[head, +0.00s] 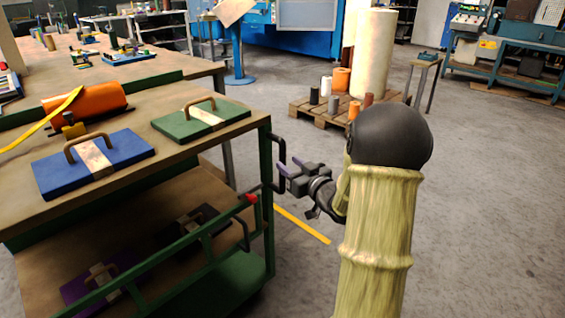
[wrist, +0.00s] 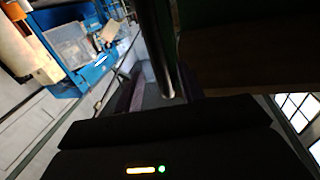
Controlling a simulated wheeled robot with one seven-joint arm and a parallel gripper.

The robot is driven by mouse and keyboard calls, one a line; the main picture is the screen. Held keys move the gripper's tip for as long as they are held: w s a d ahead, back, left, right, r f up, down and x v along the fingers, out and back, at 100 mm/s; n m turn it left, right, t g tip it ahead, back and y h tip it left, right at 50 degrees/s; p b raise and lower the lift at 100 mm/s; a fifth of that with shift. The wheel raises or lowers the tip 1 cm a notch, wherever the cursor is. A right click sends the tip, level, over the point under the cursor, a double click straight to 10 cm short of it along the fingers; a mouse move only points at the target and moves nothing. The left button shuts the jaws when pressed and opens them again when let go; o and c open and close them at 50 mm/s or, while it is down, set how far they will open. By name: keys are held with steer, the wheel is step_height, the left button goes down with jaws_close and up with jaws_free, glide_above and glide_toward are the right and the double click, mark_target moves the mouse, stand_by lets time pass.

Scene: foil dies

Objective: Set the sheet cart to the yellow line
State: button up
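The sheet cart (head: 262,140) stands at the left, with a brown top, a lower shelf and a green frame. A dark upright handle (head: 281,151) sticks out from its right end. In the wrist view a dark bar (wrist: 155,45), seemingly the handle, runs down between the fingers, with a gap visible beside the left finger. Whether a finger touches it I cannot tell.
The cart carries a blue plate (head: 60,177) and a green plate (head: 175,123) with handles, and an orange roll (head: 100,101). A red part (head: 250,199) sits on its green rail. A pallet (head: 310,110) with rolls stands behind.

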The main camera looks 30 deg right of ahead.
mark_target(285, 160)
steer(key=w, duration=0.4)
steer(key=shift+w+a+b, duration=0.15)
steer(key=shift+a+b, duration=0.15)
steer(key=shift+b, duration=0.1)
jaws_close()
